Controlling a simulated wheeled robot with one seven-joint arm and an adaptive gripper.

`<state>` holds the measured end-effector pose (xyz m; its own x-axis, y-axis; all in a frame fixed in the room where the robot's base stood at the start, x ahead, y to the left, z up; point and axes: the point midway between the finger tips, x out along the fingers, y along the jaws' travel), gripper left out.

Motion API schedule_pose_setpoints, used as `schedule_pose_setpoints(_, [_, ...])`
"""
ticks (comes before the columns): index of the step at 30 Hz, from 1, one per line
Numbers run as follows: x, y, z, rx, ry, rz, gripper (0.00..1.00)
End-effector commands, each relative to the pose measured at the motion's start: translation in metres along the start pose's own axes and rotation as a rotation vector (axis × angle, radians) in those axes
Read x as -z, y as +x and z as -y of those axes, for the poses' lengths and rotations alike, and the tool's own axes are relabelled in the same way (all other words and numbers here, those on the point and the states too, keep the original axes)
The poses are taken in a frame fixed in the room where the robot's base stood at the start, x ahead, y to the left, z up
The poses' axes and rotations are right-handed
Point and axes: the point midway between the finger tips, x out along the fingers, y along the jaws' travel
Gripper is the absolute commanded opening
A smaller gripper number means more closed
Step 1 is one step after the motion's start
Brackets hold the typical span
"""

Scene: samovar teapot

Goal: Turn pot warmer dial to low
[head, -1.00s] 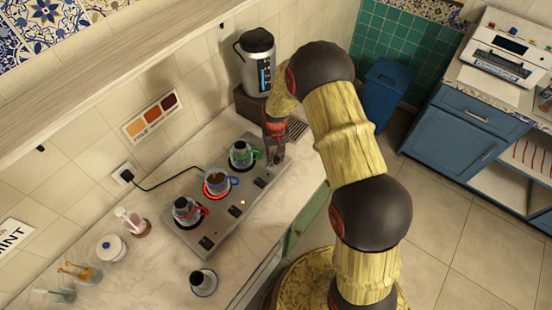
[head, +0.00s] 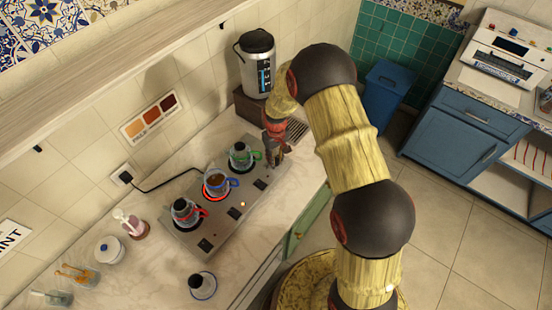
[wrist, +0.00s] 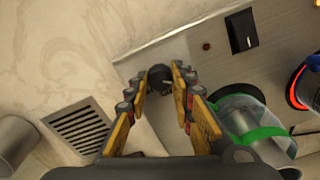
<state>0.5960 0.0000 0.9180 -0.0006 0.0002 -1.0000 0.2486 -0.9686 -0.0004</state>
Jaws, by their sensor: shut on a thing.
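The pot warmer (head: 215,222) is a long grey metal plate on the counter, with three burners in a row. My gripper (wrist: 160,78) is at its far end, beside the green-handled pot (head: 241,156). In the wrist view its fingers are shut on a small black dial (wrist: 160,80) on the plate's edge strip. The dial's mark and its setting are hidden between the fingertips. A dark indicator light (wrist: 206,46) sits between the two dials.
The blue-handled pot (head: 217,180) stands on the glowing red middle burner, and the red-handled pot (head: 184,210) on the near burner. A silver dispenser (head: 257,62) stands behind my gripper. A drain grate (wrist: 78,127) lies beside the warmer. A loose pot (head: 202,285) sits at the front.

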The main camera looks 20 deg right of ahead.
Motion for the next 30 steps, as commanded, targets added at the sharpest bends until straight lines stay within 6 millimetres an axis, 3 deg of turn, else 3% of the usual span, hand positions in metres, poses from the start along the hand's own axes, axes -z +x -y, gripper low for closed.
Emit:
schedule_pose_setpoints(2, [0.002, -0.002, 0.000, -0.001, 0.000, -0.005, 0.00])
schedule_pose_setpoints(3, [0.002, -0.002, 0.000, -0.001, 0.000, -0.005, 0.24])
schedule_pose_setpoints(13, [0.001, -0.001, 0.000, 0.000, 0.000, -0.002, 0.43])
schedule_pose_setpoints(23, [0.001, -0.003, 0.000, 0.000, 0.001, -0.002, 0.43])
schedule_pose_setpoints(30, [0.002, -0.035, 0.000, -0.001, 0.001, -0.005, 0.43])
